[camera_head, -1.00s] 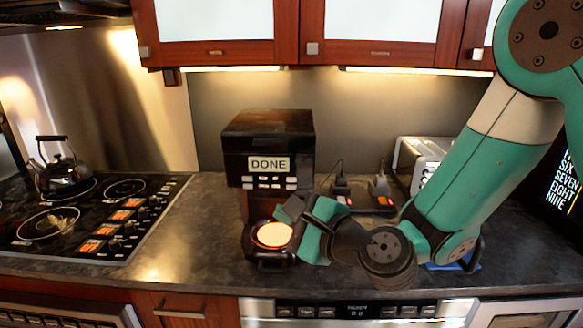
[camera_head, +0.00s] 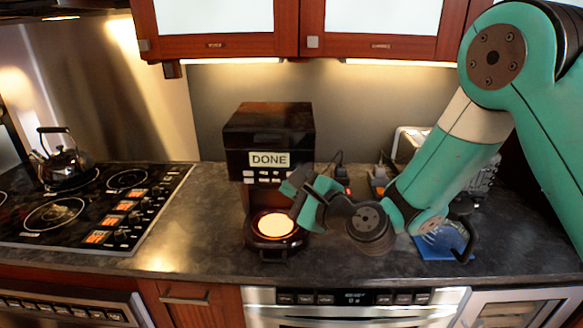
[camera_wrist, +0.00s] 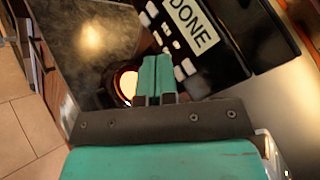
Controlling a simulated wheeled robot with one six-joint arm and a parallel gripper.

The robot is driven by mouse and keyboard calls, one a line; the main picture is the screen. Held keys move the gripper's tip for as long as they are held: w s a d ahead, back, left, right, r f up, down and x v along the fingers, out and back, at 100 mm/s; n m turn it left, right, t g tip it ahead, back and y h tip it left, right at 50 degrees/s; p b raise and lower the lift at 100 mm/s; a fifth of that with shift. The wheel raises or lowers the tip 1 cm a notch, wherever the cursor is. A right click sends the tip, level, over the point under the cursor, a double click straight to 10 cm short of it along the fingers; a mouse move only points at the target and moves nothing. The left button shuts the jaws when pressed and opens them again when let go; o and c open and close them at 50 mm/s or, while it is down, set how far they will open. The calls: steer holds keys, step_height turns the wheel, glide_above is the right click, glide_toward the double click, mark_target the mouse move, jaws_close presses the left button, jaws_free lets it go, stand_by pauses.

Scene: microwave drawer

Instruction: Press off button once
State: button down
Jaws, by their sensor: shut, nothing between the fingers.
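The coffee machine (camera_head: 268,127) stands on the counter, a dark box with a lit label reading DONE (camera_head: 269,160). Below the label are rows of small white buttons (camera_head: 262,178); which one is the off button cannot be read. In the wrist view the label (camera_wrist: 192,25) and several buttons (camera_wrist: 188,66) show tilted. My gripper (camera_head: 291,187) is shut and empty, in front of the lower right of the button panel, hiding the right-hand buttons in the head view. In the wrist view my gripper (camera_wrist: 156,62) has its fingers together near the buttons; whether they touch cannot be told.
A glowing round plate (camera_head: 276,225) sits at the machine's base, just below my gripper. A toaster (camera_head: 408,140) and a blue item (camera_head: 443,243) are to the right, by my arm. A stove with a kettle (camera_head: 65,167) is left. Counter between is clear.

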steer(key=shift+w+p, duration=0.6)
steer(key=shift+w, duration=0.75)
steer(key=shift+w, duration=0.1)
stand_by(1.0)
steer(key=shift+w+d+p, duration=0.1)
steer(key=shift+w+p, duration=0.2)
steer(key=shift+w, duration=0.05)
steer(key=shift+w, duration=0.3)
stand_by(0.5)
steer(key=shift+s, duration=0.75)
